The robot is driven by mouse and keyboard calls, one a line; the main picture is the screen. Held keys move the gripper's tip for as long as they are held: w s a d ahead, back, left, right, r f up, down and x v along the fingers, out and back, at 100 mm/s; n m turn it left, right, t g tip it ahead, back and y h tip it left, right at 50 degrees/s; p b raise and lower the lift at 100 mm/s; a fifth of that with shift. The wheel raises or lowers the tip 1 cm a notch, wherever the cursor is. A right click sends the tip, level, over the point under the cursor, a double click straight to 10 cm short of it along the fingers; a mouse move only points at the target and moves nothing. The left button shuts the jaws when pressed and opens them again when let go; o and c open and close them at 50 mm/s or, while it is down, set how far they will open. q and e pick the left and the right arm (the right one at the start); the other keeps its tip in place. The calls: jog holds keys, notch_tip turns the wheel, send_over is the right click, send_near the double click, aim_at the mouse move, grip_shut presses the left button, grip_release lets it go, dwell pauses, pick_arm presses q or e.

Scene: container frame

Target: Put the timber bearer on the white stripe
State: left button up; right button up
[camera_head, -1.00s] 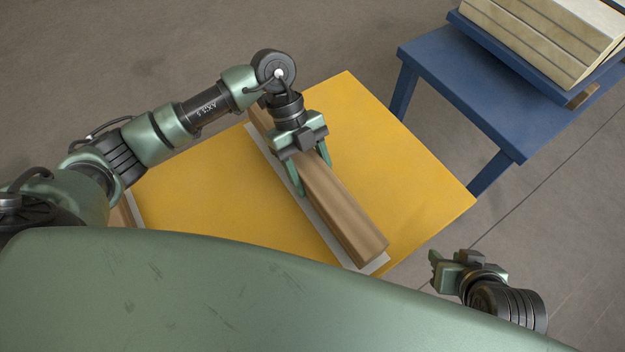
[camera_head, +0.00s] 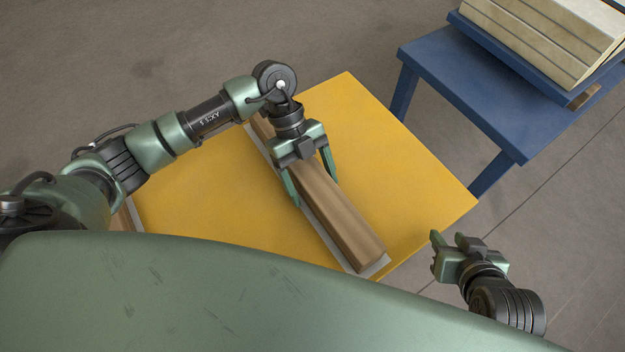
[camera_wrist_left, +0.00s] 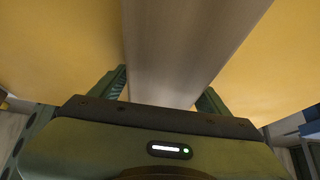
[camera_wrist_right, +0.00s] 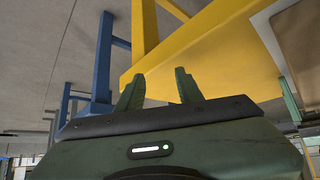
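The timber bearer (camera_head: 340,215) is a long brown beam lying on the yellow table top. It lies along the white stripe (camera_head: 325,235), which shows as a pale strip along its left side and at its near end. My left gripper (camera_head: 315,189) straddles the bearer around its middle with fingers spread, one on each side. In the left wrist view the bearer (camera_wrist_left: 185,40) runs between the fingers, with a gap at the right finger. My right gripper (camera_head: 452,240) is open and empty off the table's near right corner; it also shows in the right wrist view (camera_wrist_right: 158,82).
The yellow table top (camera_head: 400,170) is clear right of the bearer. Another piece of wood (camera_head: 122,216) beside a white strip shows at its left edge, partly hidden by my body. A blue stand (camera_head: 450,90) at the upper right carries a blue tray with pale blocks (camera_head: 540,40).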

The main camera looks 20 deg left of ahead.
aim_at(307, 168)
pick_arm(q)
jog(key=shift+r, duration=0.15)
jog(key=p+v, duration=0.2)
jog(key=v, duration=0.5)
jog(key=shift+w+a+r, duration=0.15)
jog(key=shift+r, duration=0.15)
jog(key=v, duration=0.2)
jog(key=shift+w+a+r+p, duration=0.1)
jog(key=shift+a+r+p, duration=0.05)
jog(key=shift+r+p, duration=0.2)
jog(key=shift+v, duration=0.75)
pick_arm(e)
jog(key=s+d+f+g+h, duration=0.1)
jog(key=s+g, duration=0.3)
jog(key=s, duration=0.5)
jog(key=shift+d+f+g, duration=0.3)
jog(key=shift+d+f, duration=0.2)
jog(key=shift+d, duration=0.4)
pick_arm(q)
jog(key=shift+f, duration=0.1)
